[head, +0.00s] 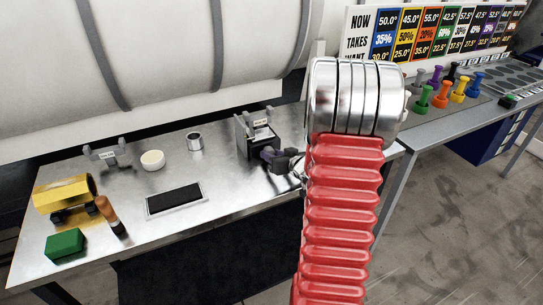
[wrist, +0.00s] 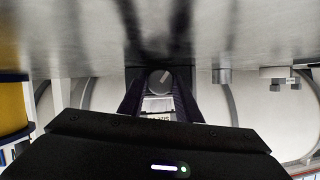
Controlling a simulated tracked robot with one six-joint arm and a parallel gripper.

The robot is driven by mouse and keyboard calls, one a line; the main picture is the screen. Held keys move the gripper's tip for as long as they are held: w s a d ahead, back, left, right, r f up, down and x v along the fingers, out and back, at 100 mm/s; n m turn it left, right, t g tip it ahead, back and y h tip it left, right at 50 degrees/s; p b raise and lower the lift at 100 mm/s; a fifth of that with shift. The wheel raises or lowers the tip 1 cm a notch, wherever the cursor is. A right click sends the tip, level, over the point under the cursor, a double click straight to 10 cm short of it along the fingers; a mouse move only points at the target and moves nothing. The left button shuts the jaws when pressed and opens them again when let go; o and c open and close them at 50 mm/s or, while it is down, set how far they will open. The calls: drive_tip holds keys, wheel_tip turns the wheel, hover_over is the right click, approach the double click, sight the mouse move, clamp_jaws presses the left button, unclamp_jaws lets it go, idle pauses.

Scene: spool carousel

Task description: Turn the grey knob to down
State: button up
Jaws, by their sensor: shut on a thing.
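The grey knob (wrist: 159,80) is a small round disc with a pale line across it, in the middle of the wrist view. The line slants in that picture, where the table top is at the top. My gripper (wrist: 158,98) has its two dark fingers on either side of the knob and is shut on it. In the head view my gripper (head: 272,157) is at the front of a black box (head: 258,135) with a metal cradle on top. The knob is hidden there. A pale label (wrist: 159,115) shows between the fingers in the wrist view.
The metal table (head: 217,192) also holds a white bowl (head: 152,160), a metal cup (head: 195,141), a black pad (head: 175,198), a yellow roll (head: 62,193) and a green block (head: 65,243). Coloured pegs (head: 440,97) stand on the right bench. A large white cylinder (head: 160,60) overhangs the back.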

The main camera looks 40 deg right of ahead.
drive_tip(key=shift+w+a+n+g+h, duration=0.15)
drive_tip(key=shift+n+g+h, duration=0.25)
drive_tip(key=shift+n+h, duration=0.85)
drive_tip(key=shift+n, duration=0.35)
drive_tip(key=o, duration=1.1)
drive_tip(key=shift+c, duration=0.2)
drive_tip(key=shift+s+r, duration=0.1)
drive_tip(key=shift+s, duration=0.1)
drive_tip(key=shift+v, duration=6.75)
